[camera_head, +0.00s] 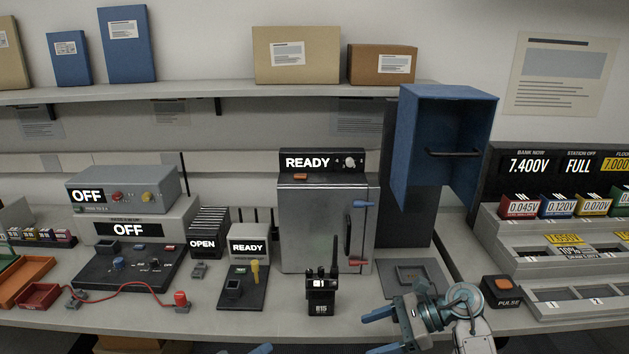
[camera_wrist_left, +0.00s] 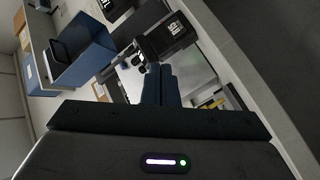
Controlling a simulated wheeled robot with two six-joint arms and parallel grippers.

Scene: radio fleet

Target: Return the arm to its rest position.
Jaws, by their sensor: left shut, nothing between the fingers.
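My left gripper's blue fingertip end (camera_head: 262,349) just shows at the bottom edge of the head view; the rest of that arm is out of frame. In the left wrist view its two dark blue fingers (camera_wrist_left: 159,85) are together with nothing between them. A black handheld radio (camera_head: 321,295) stands on the bench, apart from the left gripper; it also shows beyond the fingers in the left wrist view (camera_wrist_left: 172,36). My right gripper (camera_head: 378,331) is at the lower right of the head view, its fingers apart and empty, pointing left.
An open blue bin (camera_head: 405,150) hangs above. Bare bench lies along the front edge.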

